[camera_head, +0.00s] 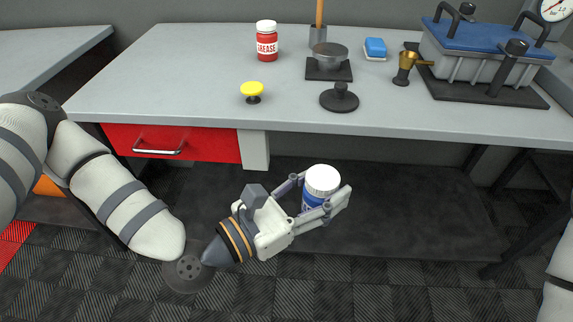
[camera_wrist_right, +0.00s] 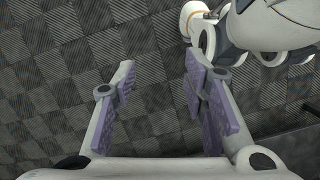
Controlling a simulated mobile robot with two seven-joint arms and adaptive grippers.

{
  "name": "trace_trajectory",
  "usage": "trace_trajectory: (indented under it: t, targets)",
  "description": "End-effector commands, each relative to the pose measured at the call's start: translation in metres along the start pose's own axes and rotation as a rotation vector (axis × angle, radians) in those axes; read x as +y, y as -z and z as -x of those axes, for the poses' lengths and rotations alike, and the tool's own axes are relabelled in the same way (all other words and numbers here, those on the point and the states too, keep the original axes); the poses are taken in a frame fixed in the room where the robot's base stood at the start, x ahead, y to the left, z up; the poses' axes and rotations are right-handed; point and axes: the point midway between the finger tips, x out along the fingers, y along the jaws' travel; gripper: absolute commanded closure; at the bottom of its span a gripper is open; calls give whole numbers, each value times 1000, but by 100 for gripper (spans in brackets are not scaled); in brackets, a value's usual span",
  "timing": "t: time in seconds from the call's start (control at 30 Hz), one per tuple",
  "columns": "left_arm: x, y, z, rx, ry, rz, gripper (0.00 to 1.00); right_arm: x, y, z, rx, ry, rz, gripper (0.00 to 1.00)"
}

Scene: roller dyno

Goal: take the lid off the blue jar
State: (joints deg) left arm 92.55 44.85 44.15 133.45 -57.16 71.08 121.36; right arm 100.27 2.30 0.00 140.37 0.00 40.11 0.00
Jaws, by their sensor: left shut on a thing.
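The blue jar (camera_head: 314,202) has a white lid (camera_head: 322,178) on its top. It is in the head view, held upright or slightly tilted in front of the bench and below the height of its top. My left gripper (camera_head: 318,200) is shut around the jar's blue body, below the lid. My right gripper (camera_wrist_right: 160,75) shows in the right wrist view with its fingers apart and nothing between them, the checkered floor behind. In the head view only a piece of my right arm shows at the right edge; its gripper is out of that picture.
On the grey bench (camera_head: 200,75) stand a red grease jar (camera_head: 267,45), a yellow knob (camera_head: 252,90), a metal weight (camera_head: 330,58), a dark weight (camera_head: 339,98), a blue sponge (camera_head: 375,48), a brass part (camera_head: 407,65) and a blue-lidded machine (camera_head: 485,50). A red drawer (camera_head: 200,143) is below.

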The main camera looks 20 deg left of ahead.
Motion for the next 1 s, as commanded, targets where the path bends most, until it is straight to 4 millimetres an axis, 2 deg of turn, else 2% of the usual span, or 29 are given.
trace_trajectory:
  t: [0.03, 0.1, 0.17, 0.27, 0.37, 0.4, 0.47, 0.5, 0.57, 0.67, 0.7, 0.77, 0.8, 0.87, 0.9, 0.93, 1.0]
  targets:
    - [-5, 0, -3, -1, 29, -3, 100, 0, 0, 0, 0, 0, 0, 53]
    - [-9, 1, -5, 1, 55, -1, 100, -5, 3, 1, -1, 12, -8, 40]
    - [-10, 1, -5, 1, 62, -1, 100, -18, 10, 3, -4, 46, -30, 40]
    - [-10, 1, -5, 0, 62, 0, 100, -60, 32, 14, -25, 146, -89, 40]
    - [-10, 1, -5, -1, 61, 0, 100, -115, 58, 41, -70, 262, -143, 40]
    - [-10, 1, -5, -1, 61, 0, 100, -135, 67, 55, -91, 300, -155, 40]
    - [-10, 1, -5, -1, 61, 0, 100, -164, 79, 80, -123, 347, -165, 40]
    - [-10, 1, -5, -1, 60, 0, 100, -182, 86, 98, -143, 371, -169, 40]
    - [-10, 1, -5, -1, 60, 0, 100, -206, 94, 128, -170, 394, -167, 40]
    - [-10, 1, -5, -1, 60, 0, 100, -238, 102, 184, -202, 395, -150, 40]
    - [-10, 0, -5, -1, 60, 0, 100, -248, 103, 209, -206, 383, -142, 40]
    - [-10, 0, -5, -1, 60, 0, 100, -259, 103, 246, -201, 354, -134, 40]
    - [-10, 0, -5, -1, 59, 0, 100, -264, 101, 272, -188, 327, -129, 40]
    - [-10, 0, -5, -1, 59, 0, 100, -268, 96, 310, -155, 278, -130, 40]
    - [-10, 0, -5, -1, 59, 0, 100, -270, 94, 336, -120, 240, -142, 40]
    - [-10, 0, -5, -1, 59, 0, 100, -272, 99, 354, -84, 207, -187, 40]
    - [-10, 1, -5, -1, 59, 0, 100, -280, 136, 367, -16, 151, -380, 40]
